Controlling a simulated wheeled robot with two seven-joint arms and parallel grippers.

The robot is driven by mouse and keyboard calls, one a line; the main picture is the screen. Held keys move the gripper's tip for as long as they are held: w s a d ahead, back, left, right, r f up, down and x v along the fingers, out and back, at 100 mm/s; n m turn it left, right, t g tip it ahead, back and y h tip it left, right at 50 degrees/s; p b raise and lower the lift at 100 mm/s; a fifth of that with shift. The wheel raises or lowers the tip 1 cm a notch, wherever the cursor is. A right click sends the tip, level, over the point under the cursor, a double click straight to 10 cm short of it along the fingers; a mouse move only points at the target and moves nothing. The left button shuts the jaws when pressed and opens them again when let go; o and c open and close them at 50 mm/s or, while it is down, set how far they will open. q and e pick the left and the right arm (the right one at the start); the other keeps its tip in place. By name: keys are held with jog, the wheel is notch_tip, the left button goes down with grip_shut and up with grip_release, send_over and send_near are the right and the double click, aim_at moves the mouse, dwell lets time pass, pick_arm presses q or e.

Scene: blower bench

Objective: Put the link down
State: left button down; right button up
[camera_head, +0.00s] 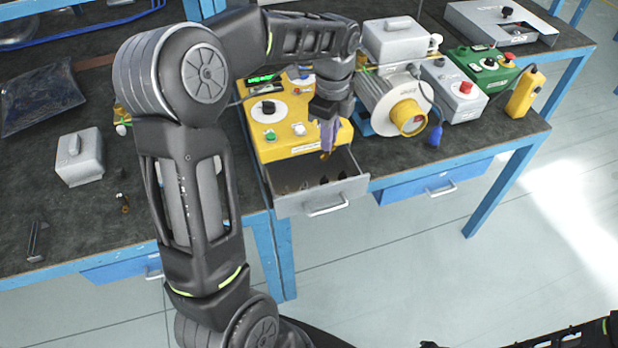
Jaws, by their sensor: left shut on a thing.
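My left gripper (327,149) points down in front of the yellow control box and above the open grey drawer. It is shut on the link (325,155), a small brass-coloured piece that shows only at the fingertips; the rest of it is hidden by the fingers. The open drawer (352,188) sticks out at the table's front edge, with several small dark and brownish items inside, too small to make out. My right gripper is not in view.
The yellow control box (285,142) stands right behind the drawer. A blower with a yellow outlet (408,117) and a grey box with a red button (462,92) stand to the right. A grey lidded block (79,158) stands on the left table.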

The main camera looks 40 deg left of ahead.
pick_arm(q)
jog(key=s+a+m+b, duration=0.1)
jog(key=s+a+m, duration=0.2)
jog(key=a+m, duration=0.2)
jog(key=m, duration=0.3)
jog(key=shift+a+f+b, duration=0.25)
jog(key=shift+a+b, duration=0.1)
jog(key=shift+s+f, duration=0.1)
notch_tip(320, 180, down, 6)
jog(key=shift+f, duration=0.1)
notch_tip(320, 180, down, 4)
jog(key=shift+r+p, duration=0.2)
jog(key=shift+p, duration=0.2)
